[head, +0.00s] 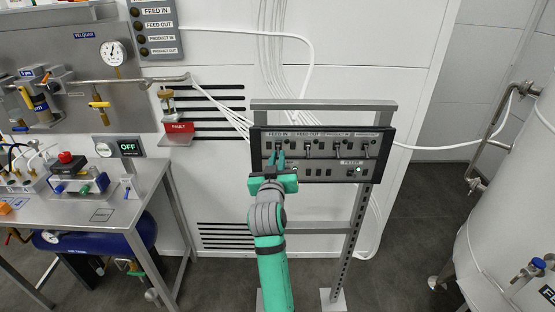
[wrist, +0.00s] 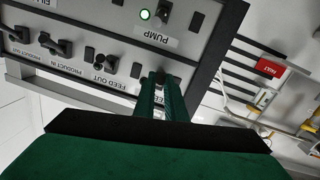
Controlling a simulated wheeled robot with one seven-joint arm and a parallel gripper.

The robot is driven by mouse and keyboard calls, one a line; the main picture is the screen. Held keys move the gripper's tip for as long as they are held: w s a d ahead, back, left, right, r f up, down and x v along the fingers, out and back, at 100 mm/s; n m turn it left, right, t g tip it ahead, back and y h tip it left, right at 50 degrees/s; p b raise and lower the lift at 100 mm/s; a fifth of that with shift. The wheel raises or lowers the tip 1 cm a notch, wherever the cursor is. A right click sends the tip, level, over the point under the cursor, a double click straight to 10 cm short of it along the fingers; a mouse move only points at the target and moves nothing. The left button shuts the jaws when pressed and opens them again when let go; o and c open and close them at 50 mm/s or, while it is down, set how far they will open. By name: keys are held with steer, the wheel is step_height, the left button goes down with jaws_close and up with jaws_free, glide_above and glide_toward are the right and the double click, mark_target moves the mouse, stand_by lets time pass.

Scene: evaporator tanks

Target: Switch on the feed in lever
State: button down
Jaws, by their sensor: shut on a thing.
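A black control panel (head: 320,170) on a grey metal stand carries a row of levers labelled FEED IN, FEED OUT, PRODUCT IN and one more. My gripper (head: 275,156), green, reaches the leftmost position, under the FEED IN label (head: 278,134). In the wrist view, turned upside down, my fingertips (wrist: 163,78) are closed together around the dark feed in lever (wrist: 168,78). Most of that lever is hidden by the fingers, so its exact tilt is unclear. The feed out lever (head: 308,149) is just to the right, apart from the fingers; it also shows in the wrist view (wrist: 111,64).
A green lamp (wrist: 145,14) is lit beside the pump switch (wrist: 165,14). An indicator board (head: 155,30) with dark lamps hangs at upper left. A steel workbench (head: 110,205) stands left, and a large tank (head: 515,220) stands right. Floor right of the stand is clear.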

mark_target(278, 149)
steer(key=shift+r+g, duration=0.75)
steer(key=shift+g, duration=0.45)
steer(key=g, duration=0.1)
steer(key=r+g, duration=0.1)
steer(key=g, duration=0.1)
steer(key=shift+r+g, duration=0.25)
steer(key=shift+g, duration=0.05)
steer(key=g, duration=0.1)
steer(key=r+g, duration=0.1)
steer(key=g, duration=0.1)
steer(key=shift+w+a+n, duration=0.15)
steer(key=shift+w+n, duration=0.15)
steer(key=shift+w+r+g+y, duration=0.15)
steer(key=shift+r+g+y, duration=0.15)
steer(key=shift+g, duration=0.6)
steer(key=shift+f, duration=0.1)
steer(key=c, duration=1.8)
jaws_free()
